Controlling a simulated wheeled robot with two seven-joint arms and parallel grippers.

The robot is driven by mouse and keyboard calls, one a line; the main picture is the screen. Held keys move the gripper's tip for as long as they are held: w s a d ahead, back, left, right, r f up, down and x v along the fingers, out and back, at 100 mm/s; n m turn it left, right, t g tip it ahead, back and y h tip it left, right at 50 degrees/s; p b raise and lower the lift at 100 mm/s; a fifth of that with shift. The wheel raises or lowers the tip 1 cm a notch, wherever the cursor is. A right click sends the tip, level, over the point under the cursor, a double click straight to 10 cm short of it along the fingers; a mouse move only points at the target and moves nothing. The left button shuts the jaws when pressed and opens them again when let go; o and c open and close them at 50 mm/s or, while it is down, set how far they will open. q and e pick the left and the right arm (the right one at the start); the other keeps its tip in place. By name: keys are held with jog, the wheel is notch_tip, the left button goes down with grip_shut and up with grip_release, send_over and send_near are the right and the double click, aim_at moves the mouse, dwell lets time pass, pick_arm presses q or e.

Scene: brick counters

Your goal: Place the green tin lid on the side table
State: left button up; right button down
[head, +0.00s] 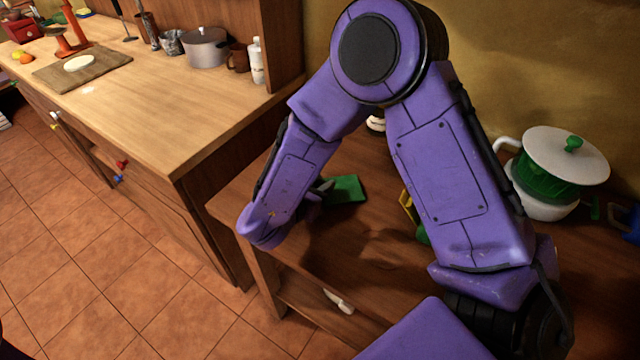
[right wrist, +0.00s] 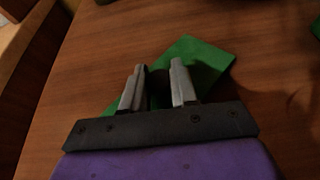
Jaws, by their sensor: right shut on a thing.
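The green tin lid (head: 347,189) is a flat green rectangular piece over the wooden side table (head: 300,235), near its left part. My right gripper (head: 322,188) is shut on the lid, partly hidden behind my purple forearm in the head view. In the right wrist view the two grey fingers (right wrist: 158,85) stand over the lid (right wrist: 195,62), with the brown wood close below it. I cannot tell whether the lid touches the wood. My left gripper is not in view.
A white pot with a green band and a lid (head: 565,155) stands at the right. A yellow item (head: 408,205) is partly hidden by my arm. A higher wooden counter (head: 180,105) stands at the left. A white-handled thing (head: 339,301) lies on the lower shelf.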

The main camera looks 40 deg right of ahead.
jog(key=c, duration=0.8)
grip_release()
jog(key=shift+r, duration=0.15)
jog(key=b+v, duration=0.2)
jog(key=v, duration=0.9)
jog(key=shift+a+r, duration=0.15)
jog(key=shift+a, duration=0.05)
jog(key=shift+s+a+r, duration=0.1)
jog(key=shift+a+r, duration=0.05)
jog(key=shift+a, duration=0.05)
